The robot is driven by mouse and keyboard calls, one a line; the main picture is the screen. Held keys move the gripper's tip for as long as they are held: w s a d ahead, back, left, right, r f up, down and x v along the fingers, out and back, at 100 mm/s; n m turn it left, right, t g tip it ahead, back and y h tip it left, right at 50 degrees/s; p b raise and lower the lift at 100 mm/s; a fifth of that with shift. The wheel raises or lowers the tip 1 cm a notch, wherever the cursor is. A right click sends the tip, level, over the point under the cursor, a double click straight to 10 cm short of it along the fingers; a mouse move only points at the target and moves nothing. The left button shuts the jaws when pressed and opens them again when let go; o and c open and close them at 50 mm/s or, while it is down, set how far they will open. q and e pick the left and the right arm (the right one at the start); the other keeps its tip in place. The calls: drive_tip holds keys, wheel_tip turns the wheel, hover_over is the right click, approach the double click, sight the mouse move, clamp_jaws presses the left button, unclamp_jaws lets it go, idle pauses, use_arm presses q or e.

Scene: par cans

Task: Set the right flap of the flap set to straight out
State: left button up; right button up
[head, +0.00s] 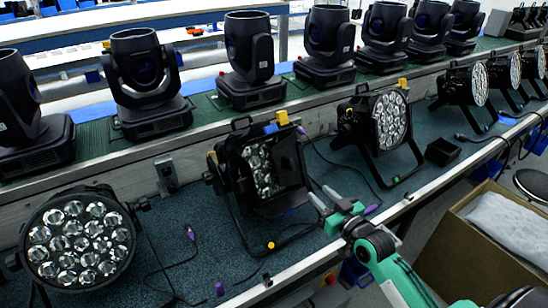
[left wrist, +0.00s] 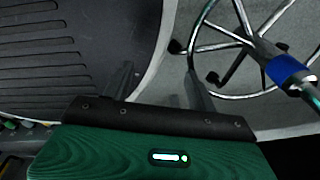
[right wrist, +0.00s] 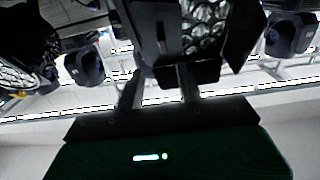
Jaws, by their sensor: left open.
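The flap set is on the middle par can (head: 258,172), a black lamp with clustered clear lenses. A dark flap (head: 291,160) stands at the right of its lens face and covers part of the lenses. My right gripper (head: 321,196) is to the right of the can and slightly lower, open and apart from it in the head view. In the right wrist view, the lenses (right wrist: 205,25) and dark flaps (right wrist: 242,38) show just beyond the fingers (right wrist: 160,92); contact cannot be told. My left gripper (left wrist: 160,88) is open and empty, outside the head view.
Other par cans stand on the bench at left (head: 80,240) and right (head: 388,120). Moving heads (head: 147,85) line the raised shelf behind. Cables and a small black box (head: 443,150) lie on the bench. A cardboard box (head: 455,240) is at right. A wheeled stool base (left wrist: 235,45) is near my left gripper.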

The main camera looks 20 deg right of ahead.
sight(293, 166)
drive_tip(key=w+p, duration=0.1)
drive_tip(key=w, duration=0.3)
drive_tip(key=w+a, duration=0.1)
drive_tip(key=w, duration=0.3)
drive_tip(key=w+a+r+p, duration=0.1)
drive_tip(key=w, duration=0.3)
drive_tip(key=shift+p, duration=0.3)
drive_tip(key=shift+w, duration=0.7)
use_arm(q)
drive_tip(key=r, duration=0.1)
drive_tip(key=s+r, duration=0.1)
drive_tip(key=shift+s+r, duration=0.1)
drive_tip(key=shift+r, duration=0.3)
use_arm(e)
drive_tip(key=shift+f, duration=0.1)
clamp_jaws()
